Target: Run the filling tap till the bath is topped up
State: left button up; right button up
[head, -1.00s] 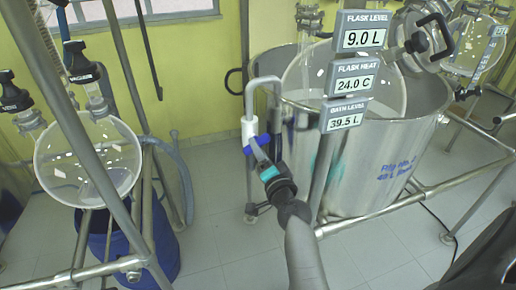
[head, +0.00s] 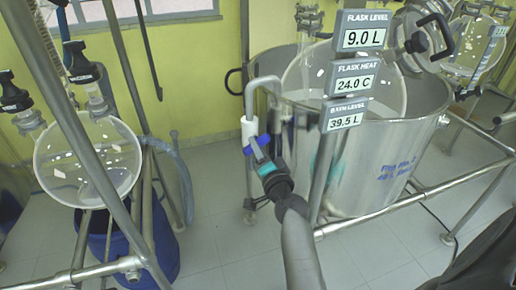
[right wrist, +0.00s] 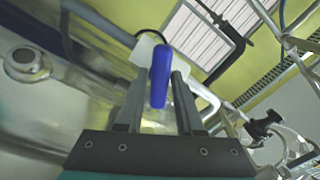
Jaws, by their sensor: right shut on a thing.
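The filling tap is a bent grey pipe (head: 248,98) with a white body (head: 249,131) and a blue handle (head: 262,141), standing at the left side of the steel bath (head: 352,172). My right gripper (head: 258,155) is shut on the blue handle. In the right wrist view the blue handle (right wrist: 160,76) sits between the two fingers of the right gripper (right wrist: 157,90). The bath level display (head: 346,120) reads 39.5 L. Whether water runs from the pipe cannot be seen. My left gripper is not in view.
A glass flask (head: 310,75) sits in the bath, with displays reading 9.0 L and 24.0 C above. A steel frame rail (head: 420,190) runs along the bath's front. Another glass vessel (head: 85,165) over a blue drum (head: 150,245) stands left. Floor between is clear.

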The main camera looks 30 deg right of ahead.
grip_shut()
jog(key=shift+m+p, duration=0.6)
jog(key=shift+m, duration=2.4)
jog(key=o, duration=0.9)
grip_release()
jog(key=shift+c, duration=0.2)
